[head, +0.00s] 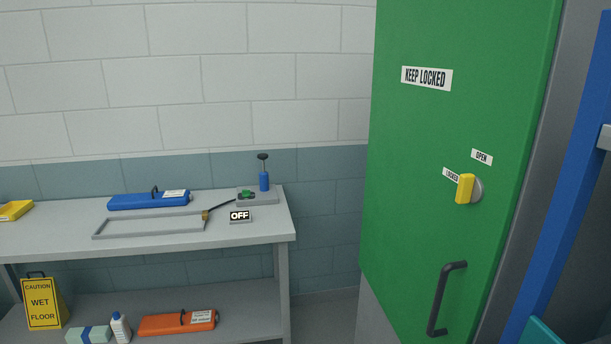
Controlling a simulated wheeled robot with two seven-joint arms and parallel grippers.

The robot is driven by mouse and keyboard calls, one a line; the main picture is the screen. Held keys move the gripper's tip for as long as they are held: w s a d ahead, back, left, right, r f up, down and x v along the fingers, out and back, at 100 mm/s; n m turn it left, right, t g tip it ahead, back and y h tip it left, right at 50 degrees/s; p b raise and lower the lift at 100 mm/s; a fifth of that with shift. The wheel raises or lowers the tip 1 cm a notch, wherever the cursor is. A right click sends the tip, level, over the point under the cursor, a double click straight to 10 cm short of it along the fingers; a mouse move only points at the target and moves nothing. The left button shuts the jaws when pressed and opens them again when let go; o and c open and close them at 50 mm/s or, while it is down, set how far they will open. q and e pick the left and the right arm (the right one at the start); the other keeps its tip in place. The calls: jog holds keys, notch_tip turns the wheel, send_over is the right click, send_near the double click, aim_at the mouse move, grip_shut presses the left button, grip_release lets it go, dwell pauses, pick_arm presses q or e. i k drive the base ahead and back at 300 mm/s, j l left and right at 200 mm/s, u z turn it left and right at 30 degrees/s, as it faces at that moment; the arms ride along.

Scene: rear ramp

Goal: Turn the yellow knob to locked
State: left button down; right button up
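The yellow knob (465,189) sits on a round grey base on the right part of the green door (420,150). Its yellow grip stands close to upright in the head view. A small "LOCKED" label (451,175) is at the knob's upper left, and an "OPEN" label (482,157) is above it to the right. I cannot tell for sure which label the knob points to. Neither of my grippers is in view, and nothing touches the knob.
A dark handle (445,299) is low on the door, below a "KEEP LOCKED" sign (427,78). A blue upright bar (566,190) stands at the right. A grey workbench (50,240) with tools and an "OFF" sign (240,216) is at the left.

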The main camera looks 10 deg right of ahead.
aim_at(471, 188)
jog(key=j+z, duration=0.1)
jog(key=z, duration=0.7)
jog(key=j+z, duration=0.15)
jog(key=z, duration=0.25)
jog(key=j+z, duration=0.1)
jog(key=z, duration=0.35)
